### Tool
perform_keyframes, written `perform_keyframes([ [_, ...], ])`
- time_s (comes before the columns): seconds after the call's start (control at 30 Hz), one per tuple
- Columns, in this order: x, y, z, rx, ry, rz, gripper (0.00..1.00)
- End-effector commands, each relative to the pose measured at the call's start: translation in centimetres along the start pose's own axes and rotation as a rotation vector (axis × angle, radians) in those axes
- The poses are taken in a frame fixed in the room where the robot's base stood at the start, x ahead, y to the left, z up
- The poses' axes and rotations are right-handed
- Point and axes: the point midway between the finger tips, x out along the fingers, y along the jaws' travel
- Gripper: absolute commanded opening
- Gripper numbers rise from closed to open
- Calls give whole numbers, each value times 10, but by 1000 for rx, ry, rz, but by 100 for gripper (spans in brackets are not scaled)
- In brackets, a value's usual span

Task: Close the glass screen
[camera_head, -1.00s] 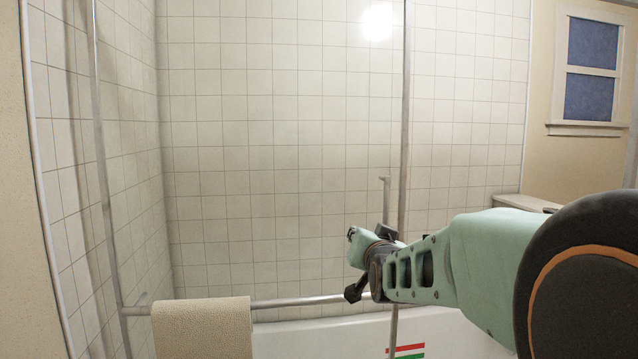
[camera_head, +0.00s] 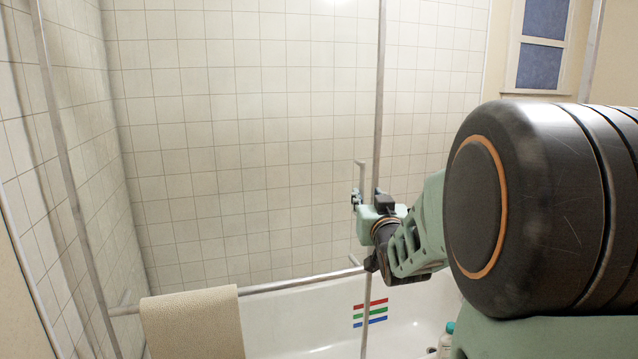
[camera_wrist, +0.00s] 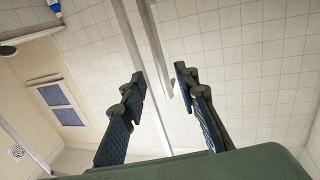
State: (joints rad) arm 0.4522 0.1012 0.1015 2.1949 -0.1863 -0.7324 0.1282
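The glass screen is a clear pane with a metal edge post (camera_head: 379,90) that rises just right of the picture's middle. A short upright handle (camera_head: 361,176) stands just left of this post. My gripper (camera_head: 357,199) is at the lower part of the handle. In the wrist view my gripper (camera_wrist: 160,82) is open, with a finger on either side. The handle (camera_wrist: 155,50) runs down between the fingertips, and the longer post (camera_wrist: 130,38) passes beside it. I cannot tell whether either finger touches the handle.
A towel bar (camera_head: 295,283) crosses low, with a beige towel (camera_head: 192,322) on its left part. A white bathtub (camera_head: 290,335) lies low behind the bar. A bottle (camera_head: 446,340) stands at its right. A window (camera_head: 541,45) is at upper right.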

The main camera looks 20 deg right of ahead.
Motion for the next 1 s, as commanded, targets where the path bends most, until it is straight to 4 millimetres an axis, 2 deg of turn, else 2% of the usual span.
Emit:
perform_keyframes([
  [0.2, 36, 0, -2, 2, -1, -1, 29],
  [0.43, 65, 0, -1, 1, -1, 0, 29],
  [0.6, 75, 0, -1, 2, -1, 1, 29],
  [0.9, 76, 0, 0, 1, -1, 0, 29],
  [1.0, 76, 0, 0, 1, 0, 1, 20],
])
